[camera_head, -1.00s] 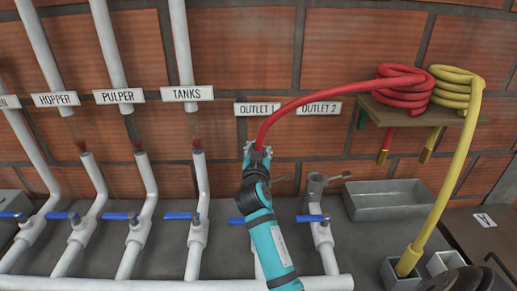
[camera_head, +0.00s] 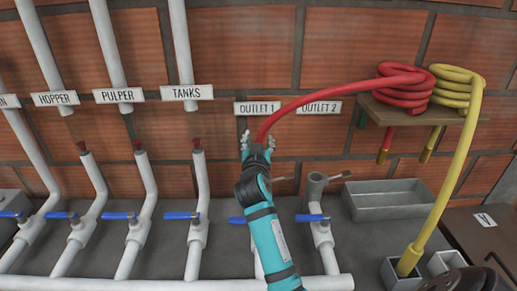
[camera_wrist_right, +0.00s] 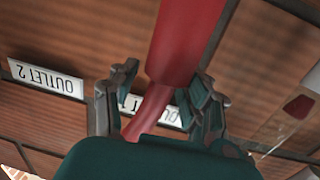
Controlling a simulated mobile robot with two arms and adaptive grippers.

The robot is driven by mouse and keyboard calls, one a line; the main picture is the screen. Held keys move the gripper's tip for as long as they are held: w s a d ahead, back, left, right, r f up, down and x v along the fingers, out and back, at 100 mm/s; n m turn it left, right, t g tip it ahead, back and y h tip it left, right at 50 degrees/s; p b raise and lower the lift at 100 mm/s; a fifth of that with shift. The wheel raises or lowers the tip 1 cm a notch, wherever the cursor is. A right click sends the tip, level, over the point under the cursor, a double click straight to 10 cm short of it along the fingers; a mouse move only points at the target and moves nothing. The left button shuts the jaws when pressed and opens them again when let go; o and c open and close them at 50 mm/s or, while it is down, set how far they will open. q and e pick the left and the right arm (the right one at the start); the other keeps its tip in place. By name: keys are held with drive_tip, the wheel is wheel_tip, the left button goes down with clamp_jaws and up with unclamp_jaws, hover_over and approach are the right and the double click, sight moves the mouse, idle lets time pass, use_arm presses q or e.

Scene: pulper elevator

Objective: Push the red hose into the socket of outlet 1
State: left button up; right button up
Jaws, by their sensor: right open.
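The red hose (camera_head: 330,93) runs from its coil on the shelf, arching left and down to my right gripper (camera_head: 258,141). My right gripper is open, with its fingers spread either side of the hose end, below the "OUTLET 1" sign (camera_head: 257,108). In the right wrist view the hose (camera_wrist_right: 183,45) passes between the open fingers (camera_wrist_right: 160,100); I cannot tell whether they touch it. The socket of outlet 1 is hidden behind my right arm; only a blue valve handle (camera_head: 237,220) shows beside the arm. My left gripper is not in view.
Outlet 2's grey socket (camera_head: 316,186) stands open just right of my arm. White pipes (camera_head: 140,195) with blue handles stand on the left. A yellow hose (camera_head: 455,190) hangs from the shelf (camera_head: 425,117) into a grey holder (camera_head: 392,275). A grey basin (camera_head: 390,202) is at the right.

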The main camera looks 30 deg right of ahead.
wheel_tip(320, 180, up, 7)
drive_tip(key=shift+r, duration=0.2)
idle(0.6)
